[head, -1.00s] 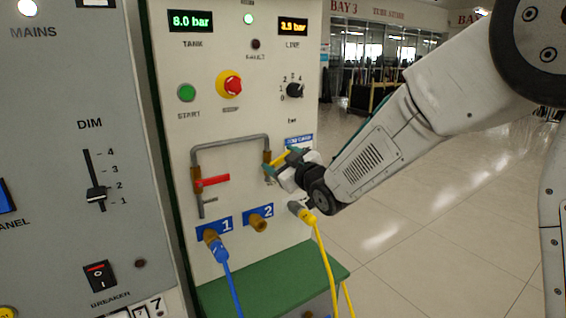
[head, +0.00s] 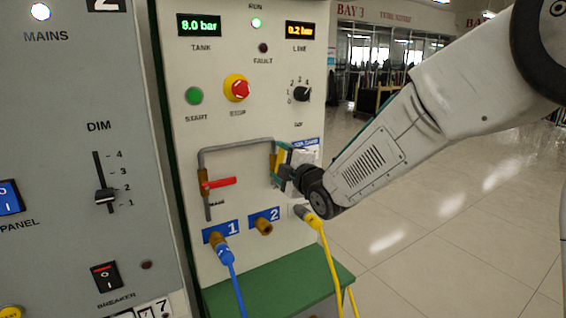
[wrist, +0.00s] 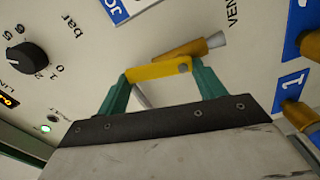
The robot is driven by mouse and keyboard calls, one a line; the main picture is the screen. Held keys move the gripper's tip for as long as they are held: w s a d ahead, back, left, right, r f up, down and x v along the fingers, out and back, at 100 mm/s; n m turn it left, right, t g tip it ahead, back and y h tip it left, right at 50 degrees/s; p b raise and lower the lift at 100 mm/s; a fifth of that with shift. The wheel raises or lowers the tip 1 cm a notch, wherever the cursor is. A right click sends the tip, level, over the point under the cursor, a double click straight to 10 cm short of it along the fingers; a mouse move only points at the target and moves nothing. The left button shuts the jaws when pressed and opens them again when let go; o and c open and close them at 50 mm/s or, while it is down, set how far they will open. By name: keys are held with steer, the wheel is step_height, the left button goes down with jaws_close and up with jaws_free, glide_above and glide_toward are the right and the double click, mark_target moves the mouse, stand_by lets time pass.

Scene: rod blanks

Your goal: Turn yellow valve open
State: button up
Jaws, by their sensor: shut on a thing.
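The yellow valve handle (wrist: 155,71) lies between the green fingers of my gripper (wrist: 161,80) in the wrist view, and the gripper is shut on it. The handle sits beside the brass valve body (wrist: 185,50). In the head view, my gripper (head: 284,166) is at the right leg of the grey pipe. The yellow handle (head: 279,160) shows there only as a narrow strip, steeply tilted and close to the pipe, partly hidden by the fingers.
A red valve handle (head: 219,183) lies nearly level on the left pipe leg. A blue hose (head: 227,260) is on port 1. Brass port 2 (head: 264,227) is bare. A yellow hose (head: 325,250) hangs at right. The line display (head: 299,30) reads 0.2 bar.

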steer(key=shift+s+a+f+n, duration=0.1)
steer(key=shift+n, duration=0.45)
steer(key=shift+s+a+n, duration=0.1)
steer(key=shift+n, duration=0.45)
steer(key=o, duration=1)
steer(key=v, duration=0.7)
steer(key=shift+s+d, duration=0.2)
steer(key=shift+s, duration=0.1)
